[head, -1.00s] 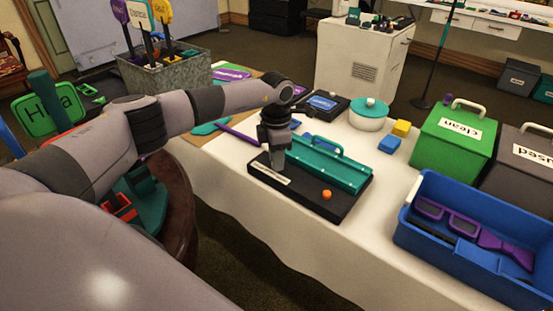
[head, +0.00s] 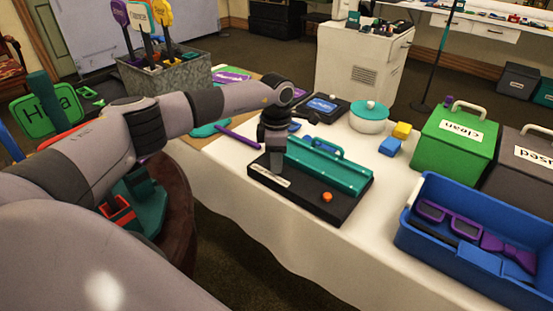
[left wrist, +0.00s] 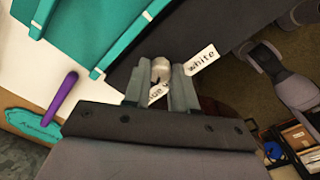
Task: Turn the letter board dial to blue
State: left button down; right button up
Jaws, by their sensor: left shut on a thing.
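The letter board is a black base (head: 330,205) with a teal ridged part (head: 328,166) along its back and an orange knob (head: 327,197) at its front right. My left gripper (head: 275,172) points down at the board's left end. In the left wrist view its fingers (left wrist: 160,82) are shut on a small pale grey dial (left wrist: 160,68). A label reading "white" (left wrist: 202,60) lies right of the fingers. Another label (left wrist: 157,94), partly hidden between the fingers, shows only its last letters, seemingly "ue". The dial is hidden behind the gripper in the head view.
Behind the board are a black box with a blue panel (head: 325,105), a white pot with a teal lid (head: 369,117), and yellow (head: 401,130) and blue (head: 390,146) blocks. A blue bin (head: 470,250) and green box (head: 452,145) stand right. A purple stick (head: 238,137) lies left.

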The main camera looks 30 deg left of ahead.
pick_arm(q)
jog(key=c, duration=0.9)
grip_release()
jog(key=shift+r, duration=3.65)
